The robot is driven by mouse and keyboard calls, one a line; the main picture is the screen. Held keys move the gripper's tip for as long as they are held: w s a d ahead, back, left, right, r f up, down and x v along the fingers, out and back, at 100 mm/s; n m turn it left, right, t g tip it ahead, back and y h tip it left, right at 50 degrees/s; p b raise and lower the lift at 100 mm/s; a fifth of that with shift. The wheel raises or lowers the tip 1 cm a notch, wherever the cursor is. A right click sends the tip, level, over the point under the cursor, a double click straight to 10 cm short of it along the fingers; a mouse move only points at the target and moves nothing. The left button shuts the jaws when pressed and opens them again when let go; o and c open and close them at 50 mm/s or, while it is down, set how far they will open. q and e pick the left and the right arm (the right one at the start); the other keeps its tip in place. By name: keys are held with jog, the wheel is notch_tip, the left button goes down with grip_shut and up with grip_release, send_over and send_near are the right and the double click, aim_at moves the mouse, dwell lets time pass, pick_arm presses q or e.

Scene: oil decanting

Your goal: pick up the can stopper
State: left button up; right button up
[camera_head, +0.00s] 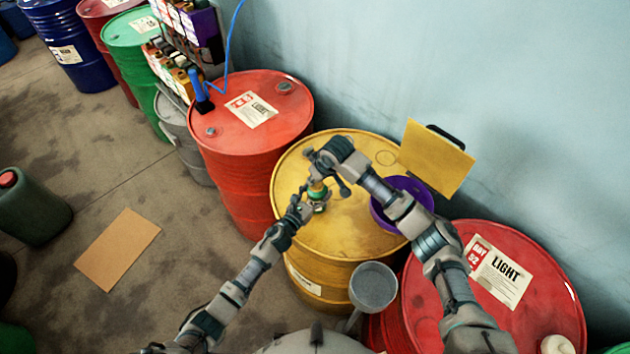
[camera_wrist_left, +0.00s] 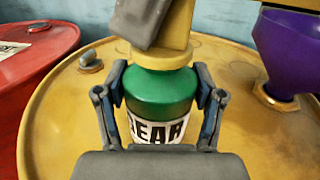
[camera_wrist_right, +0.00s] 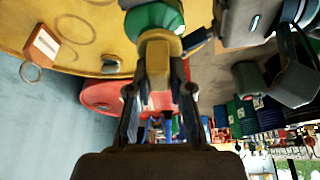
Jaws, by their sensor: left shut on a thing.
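A green can (camera_wrist_left: 158,92) with a white label stands upright over the yellow drum (camera_head: 340,247), between the fingers of my left gripper (camera_wrist_left: 160,100). My left gripper is shut on the can near its middle. The yellow stopper (camera_wrist_left: 177,45) sits on top of the can; in the right wrist view the stopper (camera_wrist_right: 157,75) lies between the fingers of my right gripper (camera_wrist_right: 158,85). A grey finger of my right gripper covers part of the stopper in the left wrist view. Whether the right fingers press on the stopper is not clear.
A purple funnel (camera_head: 413,196) stands in the yellow drum, right of the can. Red drums stand left (camera_head: 243,155) and right (camera_head: 540,300). A grey funnel (camera_head: 373,287) is in front. A yellow panel (camera_head: 436,160) rises behind, near the blue wall.

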pick_arm(q)
jog(key=shift+f, duration=0.1)
pick_arm(e)
notch_tip(320, 180, up, 10)
pick_arm(q)
jog(key=o, duration=1.5)
jog(key=shift+d, duration=0.1)
jog(key=shift+o, duration=0.2)
jog(key=v, duration=1.2)
